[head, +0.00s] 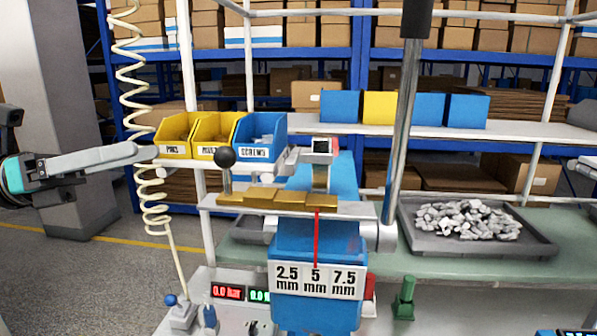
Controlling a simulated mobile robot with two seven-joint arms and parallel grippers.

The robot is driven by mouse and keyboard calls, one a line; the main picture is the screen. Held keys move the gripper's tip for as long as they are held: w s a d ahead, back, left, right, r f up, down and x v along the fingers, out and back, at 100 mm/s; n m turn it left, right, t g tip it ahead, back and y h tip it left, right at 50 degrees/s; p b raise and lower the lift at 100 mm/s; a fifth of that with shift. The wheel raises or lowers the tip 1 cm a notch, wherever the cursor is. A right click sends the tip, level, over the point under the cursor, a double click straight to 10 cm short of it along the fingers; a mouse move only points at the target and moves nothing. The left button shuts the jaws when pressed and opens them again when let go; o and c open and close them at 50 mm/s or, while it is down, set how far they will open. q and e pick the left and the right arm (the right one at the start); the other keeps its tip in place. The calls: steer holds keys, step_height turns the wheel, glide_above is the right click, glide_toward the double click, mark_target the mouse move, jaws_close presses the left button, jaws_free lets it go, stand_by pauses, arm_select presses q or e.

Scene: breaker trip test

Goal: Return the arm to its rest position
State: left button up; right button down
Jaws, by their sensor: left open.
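My left gripper (146,153) comes in from the left edge, with a teal ring at the wrist and long pale fingers pointing right. It is open, and I see nothing held in it. Its tips are just left of the yellow bin labelled PINS, in the picture. The blue test stand (318,250) is at the centre, with brass-coloured blocks (275,199) on its plate and a red pointer (317,235) at the 5 mm mark of its label. A black ball knob (224,157) stands at the plate's left.
Two yellow bins (176,136) and a blue SCREWS bin (259,136) stand behind the gripper. A cream coiled hose (131,75) hangs nearby. A grey tray (535,248) of metal parts lies at right. Open floor (70,275) is at lower left.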

arm_select(q)
steer(key=w+d+f+n+t+y, duration=0.2)
steer(key=w+f+n+t+y, duration=0.55)
steer(key=n+t, duration=1.1)
step_height(320, 180, down, 18)
steer(key=a+n+g+y, duration=0.2)
steer(key=n+g+y, duration=0.3)
steer(key=n+y, duration=0.95)
steer(key=s+d+f+n+g+h, duration=0.2)
steer(key=s+f+n+g, duration=0.5)
steer(key=s+f+n, duration=0.45)
steer(key=s+d+f+n+g, duration=0.1)
steer(key=s+d+f+g, duration=0.2)
steer(key=s, duration=0.5)
steer(key=s+d+f+g, duration=0.1)
steer(key=s+f+g, duration=0.3)
steer(key=s+f, duration=0.25)
step_height(320, 180, down, 25)
steer(key=s+b, duration=0.2)
steer(key=b, duration=0.3)
steer(key=s+a+f+g+b, duration=0.2)
steer(key=s+f+b, duration=0.3)
steer(key=s+f, duration=1.1)
step_height(320, 180, down, 4)
steer(key=shift+a+f, duration=0.2)
